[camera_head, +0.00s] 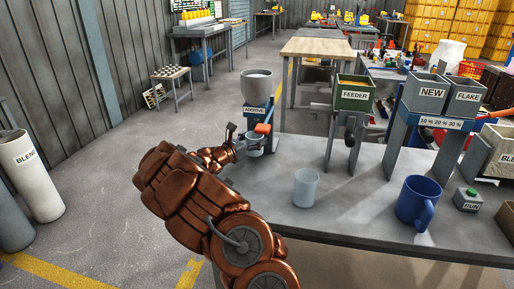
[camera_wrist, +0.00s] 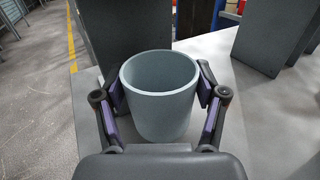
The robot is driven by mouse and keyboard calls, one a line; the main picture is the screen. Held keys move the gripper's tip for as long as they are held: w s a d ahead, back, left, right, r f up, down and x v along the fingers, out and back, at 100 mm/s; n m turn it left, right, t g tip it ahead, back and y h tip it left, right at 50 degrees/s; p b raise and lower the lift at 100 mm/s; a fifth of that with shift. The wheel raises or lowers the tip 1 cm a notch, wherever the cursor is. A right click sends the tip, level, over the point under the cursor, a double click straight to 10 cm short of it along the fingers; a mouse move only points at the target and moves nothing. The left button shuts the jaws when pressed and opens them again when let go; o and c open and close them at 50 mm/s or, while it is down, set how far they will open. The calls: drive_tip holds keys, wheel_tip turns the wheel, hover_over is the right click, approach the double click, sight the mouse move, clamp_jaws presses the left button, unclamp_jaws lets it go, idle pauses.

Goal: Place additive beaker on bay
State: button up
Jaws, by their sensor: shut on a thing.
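A pale grey-blue additive beaker (camera_head: 255,149) is upright under the hopper of the additive stand (camera_head: 257,87) at the left end of the table. My gripper (camera_head: 243,143) reaches it from the left. In the wrist view the empty-looking beaker (camera_wrist: 160,98) fills the space between my fingers (camera_wrist: 161,92), which press on both its sides. The bay's floor is hidden by the beaker and my gripper. I cannot tell whether the beaker rests on it or hangs just above.
A second pale beaker (camera_head: 305,188) and a blue mug (camera_head: 418,203) stand on the grey table (camera_head: 345,215). The feeder stand (camera_head: 353,95), the NEW hopper (camera_head: 428,93), the FLAKE hopper (camera_head: 463,97) and a run button (camera_head: 468,199) are to the right. The table between the second beaker and the mug is clear.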

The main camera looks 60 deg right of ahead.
drive_tip(key=shift+d, duration=0.7)
drive_tip(key=shift+f, duration=0.2)
drive_tip(key=shift+f+b, duration=0.3)
drive_tip(key=shift+f, duration=1.25)
drive_tip(key=shift+f, duration=0.15)
drive_tip(key=o, duration=1.1)
drive_tip(key=shift+o, duration=0.2)
drive_tip(key=shift+a, duration=0.15)
drive_tip(key=a, duration=0.3)
drive_tip(key=w+a, duration=0.1)
drive_tip(key=a, duration=0.3)
drive_tip(key=w+a+p, duration=0.1)
drive_tip(key=a, duration=0.3)
drive_tip(key=shift+a, duration=0.25)
